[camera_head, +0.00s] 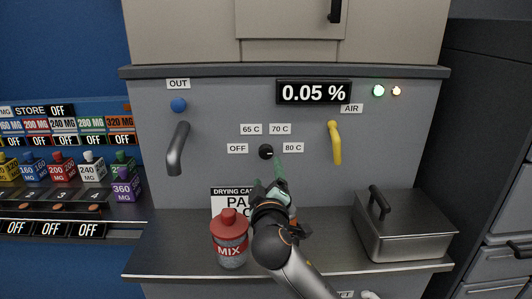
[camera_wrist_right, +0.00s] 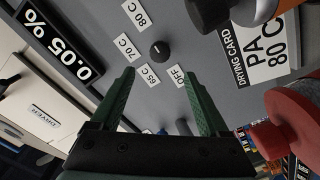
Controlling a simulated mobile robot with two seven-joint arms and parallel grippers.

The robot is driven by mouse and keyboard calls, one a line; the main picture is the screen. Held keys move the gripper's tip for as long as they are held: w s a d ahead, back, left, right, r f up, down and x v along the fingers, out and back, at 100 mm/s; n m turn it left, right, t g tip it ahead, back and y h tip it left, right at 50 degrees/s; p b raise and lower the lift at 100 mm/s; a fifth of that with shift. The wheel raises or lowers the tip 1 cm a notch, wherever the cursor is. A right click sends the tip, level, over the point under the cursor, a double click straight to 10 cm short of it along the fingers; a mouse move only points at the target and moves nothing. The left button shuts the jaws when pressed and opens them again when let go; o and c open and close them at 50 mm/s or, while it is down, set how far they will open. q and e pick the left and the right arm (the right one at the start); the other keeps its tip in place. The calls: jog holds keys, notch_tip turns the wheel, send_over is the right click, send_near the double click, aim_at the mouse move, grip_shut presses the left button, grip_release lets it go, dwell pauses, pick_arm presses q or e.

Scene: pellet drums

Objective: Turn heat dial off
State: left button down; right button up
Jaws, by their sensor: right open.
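The heat dial (camera_head: 266,152) is a small black round knob on the grey panel, with labels OFF, 65 C, 70 C and 80 C around it. In the right wrist view the dial (camera_wrist_right: 159,50) carries a short white mark; exactly which label it points to is hard to tell. The OFF label (camera_head: 237,148) is left of the dial in the head view. My right gripper (camera_head: 272,175) is just below and in front of the dial. Its green fingers (camera_wrist_right: 160,75) are open and empty, with the dial showing beyond the gap between them. My left gripper is not in view.
A red-lidded MIX jar (camera_head: 229,243) stands on the ledge left of my right arm, partly before the drying card (camera_head: 220,202). A yellow AIR handle (camera_head: 335,143) and grey OUT handle (camera_head: 178,148) flank the dial. A lidded metal box (camera_head: 405,228) is at right.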

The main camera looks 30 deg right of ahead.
aim_at(266, 154)
jog(key=p+x, duration=0.1)
jog(key=x, duration=0.9)
jog(key=shift+w+d, duration=0.3)
jog(key=shift+c, duration=0.2)
grip_shut()
